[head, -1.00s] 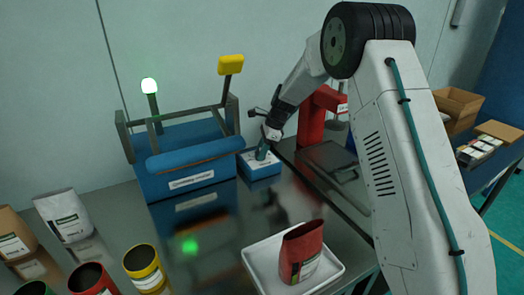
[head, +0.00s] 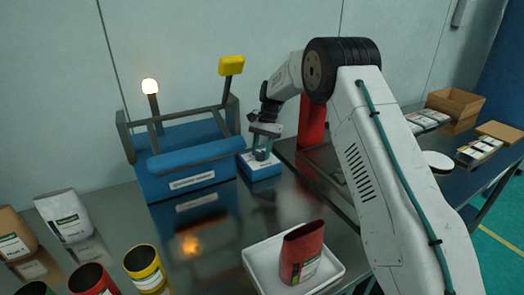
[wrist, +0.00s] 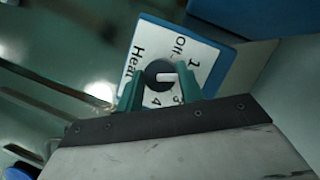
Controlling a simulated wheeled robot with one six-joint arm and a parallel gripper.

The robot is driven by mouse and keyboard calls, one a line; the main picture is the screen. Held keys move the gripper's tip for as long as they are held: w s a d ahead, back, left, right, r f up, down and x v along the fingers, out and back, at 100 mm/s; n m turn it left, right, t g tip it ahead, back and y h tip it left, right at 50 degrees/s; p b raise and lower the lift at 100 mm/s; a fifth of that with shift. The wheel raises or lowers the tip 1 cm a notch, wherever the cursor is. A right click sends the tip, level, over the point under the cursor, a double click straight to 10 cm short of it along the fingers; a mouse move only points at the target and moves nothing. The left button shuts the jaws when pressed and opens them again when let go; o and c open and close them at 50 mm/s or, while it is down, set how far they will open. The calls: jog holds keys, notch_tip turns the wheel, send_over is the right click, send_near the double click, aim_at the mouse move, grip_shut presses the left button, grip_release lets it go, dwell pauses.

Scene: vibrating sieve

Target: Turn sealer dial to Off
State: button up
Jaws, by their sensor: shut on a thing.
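The sealer control box (head: 262,172) is a small blue box with a white top, next to the large blue machine. In the wrist view its white face (wrist: 212,62) carries the words Off and Heat and the marks 1, 3 and 4. The black round dial (wrist: 154,68) has a white pointer aimed right in the picture, between 1 and 3, away from Off. My gripper (head: 262,156) reaches down onto the box. In the wrist view its teal fingers (wrist: 160,88) stand on either side of the dial, shut on it. The head view hides the dial.
A white tray (head: 256,274) holding a red pouch (head: 302,252) is in front. Cans and bags stand at the left. The bench between is clear.

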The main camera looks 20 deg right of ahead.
jog(key=n+h, duration=0.1)
jog(key=n, duration=0.1)
jog(key=n+g+h, duration=0.1)
jog(key=n, duration=0.2)
jog(key=shift+w+a+n, duration=0.15)
jog(key=shift+n, duration=0.15)
jog(key=n+h, duration=0.2)
jog(key=n, duration=0.3)
jog(key=shift+a+n, duration=0.1)
jog(key=shift+n, duration=0.2)
jog(key=o, duration=1)
jog(key=shift+r, duration=0.1)
jog(key=v, duration=0.7)
jog(key=shift+w+a+r, duration=0.15)
jog(key=shift+w+r, duration=0.05)
jog(key=shift+r, duration=0.1)
